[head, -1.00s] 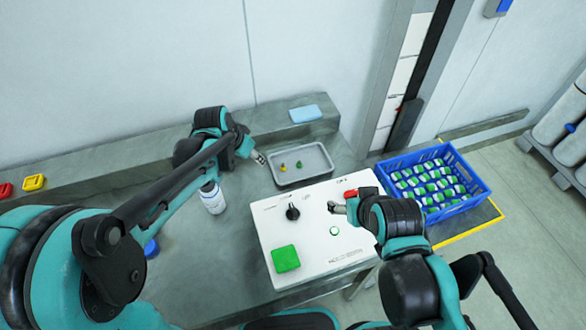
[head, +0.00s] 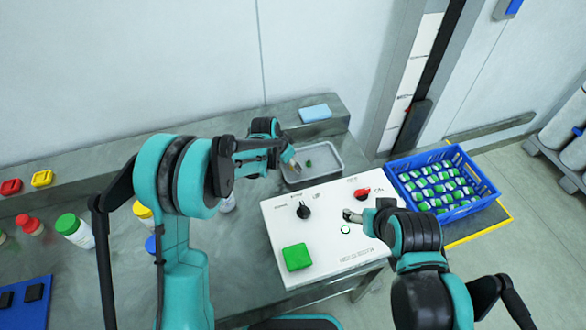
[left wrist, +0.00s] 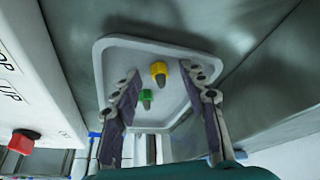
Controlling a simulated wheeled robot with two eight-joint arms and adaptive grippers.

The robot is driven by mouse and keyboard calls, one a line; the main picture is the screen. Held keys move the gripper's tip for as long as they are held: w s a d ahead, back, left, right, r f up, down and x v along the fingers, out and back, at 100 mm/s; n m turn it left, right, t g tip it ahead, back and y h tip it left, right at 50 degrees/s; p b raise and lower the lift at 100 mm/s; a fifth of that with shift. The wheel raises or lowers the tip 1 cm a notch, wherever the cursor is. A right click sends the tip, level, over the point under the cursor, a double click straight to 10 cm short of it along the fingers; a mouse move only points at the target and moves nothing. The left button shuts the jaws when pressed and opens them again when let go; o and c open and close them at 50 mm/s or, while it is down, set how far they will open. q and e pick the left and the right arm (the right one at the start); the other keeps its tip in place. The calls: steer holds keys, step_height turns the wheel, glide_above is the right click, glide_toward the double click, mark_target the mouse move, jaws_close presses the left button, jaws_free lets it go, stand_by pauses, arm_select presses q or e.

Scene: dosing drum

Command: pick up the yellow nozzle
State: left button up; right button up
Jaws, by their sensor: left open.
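The yellow nozzle (left wrist: 158,70) is in the grey tray (left wrist: 108,42) in the left wrist view, close to the green nozzle (left wrist: 146,97). My left gripper (left wrist: 160,76) is open, with its two fingers on either side of the nozzles and nothing held. In the head view my left gripper (head: 291,163) is over the left part of the tray (head: 342,171) and hides the yellow nozzle; the green nozzle (head: 308,163) shows to its right. My right gripper (head: 350,215) is over the white panel; its finger opening is too small to tell.
The white panel (head: 330,262) carries a black knob (head: 304,211), a red knob (head: 362,193) and a green square (head: 296,257). A blue crate (head: 468,199) of green-and-white items stands at right. A light blue block (head: 315,113) lies on the ledge behind the tray. Bottles (head: 74,231) stand at left.

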arm_select(q)
steer(key=c, duration=0.9)
